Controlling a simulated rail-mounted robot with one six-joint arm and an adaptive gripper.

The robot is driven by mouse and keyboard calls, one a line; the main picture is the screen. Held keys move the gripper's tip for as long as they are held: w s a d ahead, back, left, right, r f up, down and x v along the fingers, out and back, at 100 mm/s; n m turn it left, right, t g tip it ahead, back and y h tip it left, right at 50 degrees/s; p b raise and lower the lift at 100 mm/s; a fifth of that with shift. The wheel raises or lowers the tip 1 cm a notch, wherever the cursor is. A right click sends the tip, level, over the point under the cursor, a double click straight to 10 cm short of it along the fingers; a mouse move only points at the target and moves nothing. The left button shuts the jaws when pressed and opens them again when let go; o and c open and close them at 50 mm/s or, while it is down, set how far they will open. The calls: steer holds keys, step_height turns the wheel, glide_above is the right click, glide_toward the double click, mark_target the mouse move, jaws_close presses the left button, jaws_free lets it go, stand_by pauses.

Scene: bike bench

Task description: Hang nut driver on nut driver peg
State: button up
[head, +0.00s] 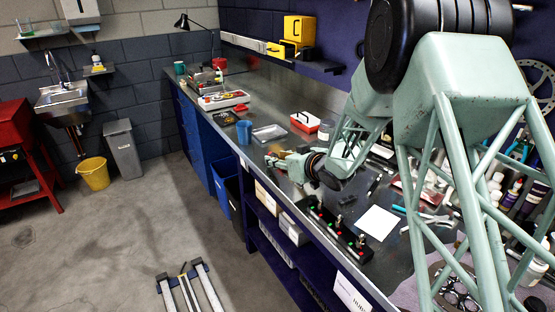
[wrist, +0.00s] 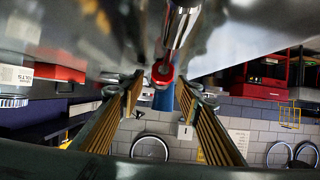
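My gripper (wrist: 160,92) is open in the wrist view, its two ribbed fingers wide apart. Just beyond and between the fingertips is a shiny silver cylinder with a red ring (wrist: 162,73) at its end. A blue part (wrist: 163,99) shows behind the ring. I cannot tell whether these belong to the nut driver. Nothing is clearly pinched between the fingers. In the head view my gripper (head: 274,160) is low over the bench, pointing left, with its tips too small to read. I cannot pick out the nut driver or its peg for certain.
A black rack (head: 335,228) with metal posts and red and green marks sits at the bench's front edge. A white sheet (head: 377,222), a blue cup (head: 244,131), a grey tray (head: 269,133) and a red-and-white box (head: 305,122) are nearby. Tools and bottles crowd the right side.

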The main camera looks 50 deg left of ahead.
steer(key=p+v, duration=0.2)
steer(key=v, duration=1.1)
steer(key=shift+d+r+p, duration=0.1)
steer(key=shift+d+p, duration=0.2)
steer(key=shift+d, duration=0.05)
steer(key=shift+w, duration=0.1)
stand_by(0.5)
